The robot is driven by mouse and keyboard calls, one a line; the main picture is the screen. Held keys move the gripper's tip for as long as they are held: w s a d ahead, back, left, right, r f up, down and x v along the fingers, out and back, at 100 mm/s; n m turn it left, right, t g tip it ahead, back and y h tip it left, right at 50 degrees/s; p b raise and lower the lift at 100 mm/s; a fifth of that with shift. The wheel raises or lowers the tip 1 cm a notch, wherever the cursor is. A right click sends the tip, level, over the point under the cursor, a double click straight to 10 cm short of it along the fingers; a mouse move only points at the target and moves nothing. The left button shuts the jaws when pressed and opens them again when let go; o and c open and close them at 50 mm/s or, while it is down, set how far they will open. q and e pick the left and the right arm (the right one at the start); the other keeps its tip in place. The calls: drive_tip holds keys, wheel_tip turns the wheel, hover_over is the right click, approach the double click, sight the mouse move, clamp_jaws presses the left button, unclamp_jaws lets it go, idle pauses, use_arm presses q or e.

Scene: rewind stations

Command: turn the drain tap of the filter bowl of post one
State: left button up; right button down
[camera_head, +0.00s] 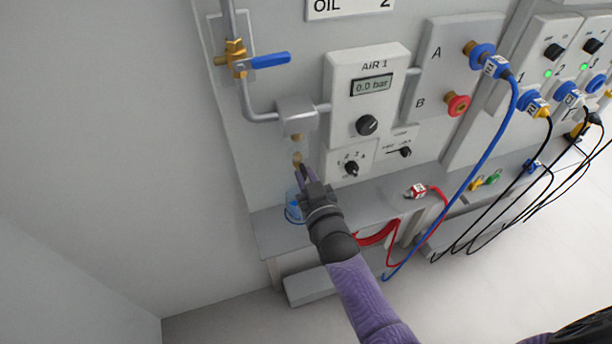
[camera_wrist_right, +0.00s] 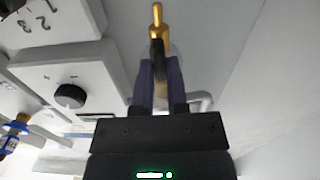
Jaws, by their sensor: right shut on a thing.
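The filter head of post one is a grey block (camera_head: 297,117) on the pipe left of the AIR 1 panel, with a brass fitting below it. Its bowl is hard to make out. The brass drain tap (camera_head: 297,158) hangs beneath, and in the right wrist view it (camera_wrist_right: 157,18) stands out beyond the fingertips. My right gripper (camera_head: 301,169) reaches up from below and is shut on the tap; its fingers (camera_wrist_right: 158,62) show close together in the wrist view. Finger contact is partly hidden. My left gripper is not in view.
A clear blue cup (camera_head: 293,208) stands on the grey shelf (camera_head: 272,236) below, partly behind my right gripper. The AIR 1 panel (camera_head: 347,113) reads 0.0 bar. A blue-handled valve (camera_head: 268,60) sits above left.

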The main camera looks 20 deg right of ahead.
drive_tip(key=c, duration=0.6)
unclamp_jaws()
drive_tip(key=shift+c, duration=0.2)
drive_tip(key=s+p, duration=0.2)
drive_tip(key=s, duration=0.8)
drive_tip(key=shift+d, duration=0.2)
